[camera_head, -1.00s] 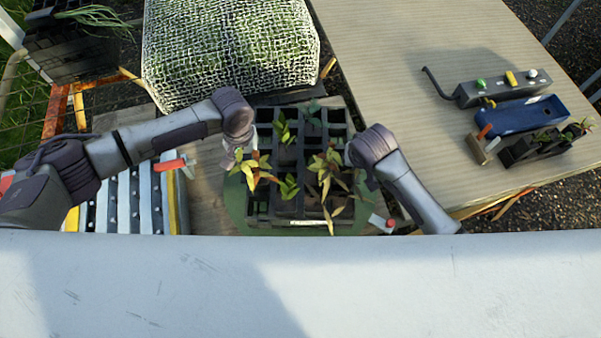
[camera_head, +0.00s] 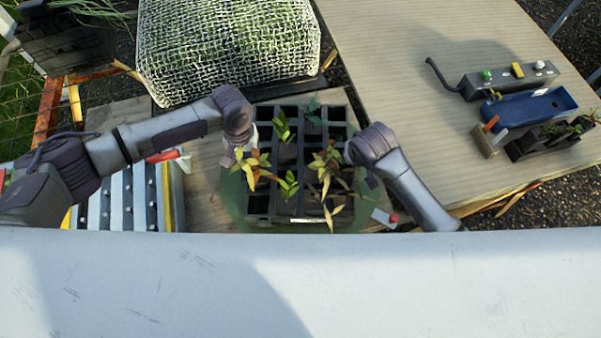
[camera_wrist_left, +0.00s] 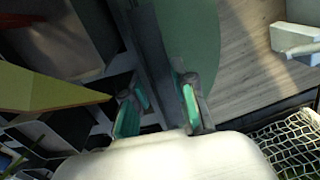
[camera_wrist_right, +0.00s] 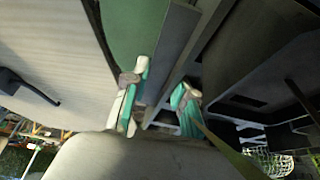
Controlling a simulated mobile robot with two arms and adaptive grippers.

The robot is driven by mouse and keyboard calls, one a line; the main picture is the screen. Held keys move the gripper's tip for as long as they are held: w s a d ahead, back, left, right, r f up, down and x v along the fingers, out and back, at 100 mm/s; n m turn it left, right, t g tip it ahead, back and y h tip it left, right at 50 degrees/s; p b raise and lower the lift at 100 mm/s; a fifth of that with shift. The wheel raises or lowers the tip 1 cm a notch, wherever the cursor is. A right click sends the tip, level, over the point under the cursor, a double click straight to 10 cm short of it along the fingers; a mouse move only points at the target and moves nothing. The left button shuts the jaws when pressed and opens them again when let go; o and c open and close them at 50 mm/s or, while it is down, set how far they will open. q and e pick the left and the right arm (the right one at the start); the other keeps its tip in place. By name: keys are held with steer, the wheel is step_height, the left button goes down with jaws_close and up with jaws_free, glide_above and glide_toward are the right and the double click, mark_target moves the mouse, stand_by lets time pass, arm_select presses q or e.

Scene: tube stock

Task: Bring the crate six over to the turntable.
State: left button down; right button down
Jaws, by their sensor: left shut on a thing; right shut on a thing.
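Crate six (camera_head: 262,203), a black crate of square cells with leafy plants, is at the centre of the head view. My left gripper (camera_wrist_left: 160,105) is shut on its wall (camera_wrist_left: 150,45) on the left. My right gripper (camera_wrist_right: 160,95) is shut on the opposite wall (camera_wrist_right: 170,55). In the head view both fingertips are hidden behind the wrists. The green round turntable (camera_head: 235,208) lies beneath the crate, its edge showing on both sides. It also shows in the left wrist view (camera_wrist_left: 195,35) and right wrist view (camera_wrist_right: 135,30). I cannot tell whether the crate touches it.
A net-covered bale (camera_head: 230,45) stands behind. A roller rack (camera_head: 120,205) is at left. A wide table (camera_head: 430,110) at right holds a button box (camera_head: 505,80), a blue tray (camera_head: 530,108) and a small planter (camera_head: 545,142). The table's near part is clear.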

arm_select(q)
steer(key=shift+a+f+b, duration=0.2)
steer(key=shift+f+b, duration=0.25)
steer(key=shift+f, duration=0.2)
arm_select(e)
steer(key=shift+d+f, duration=0.2)
steer(key=shift+f, duration=0.4)
arm_select(q)
steer(key=c, duration=0.9)
jaws_free()
steer(key=shift+s+r, duration=0.1)
steer(key=shift+c, duration=0.2)
arm_select(e)
steer(key=c, duration=0.9)
jaws_free()
steer(key=shift+s, duration=0.15)
steer(key=shift+c, duration=0.2)
arm_select(q)
steer(key=shift+d, duration=0.1)
arm_select(e)
steer(key=shift+a, duration=0.1)
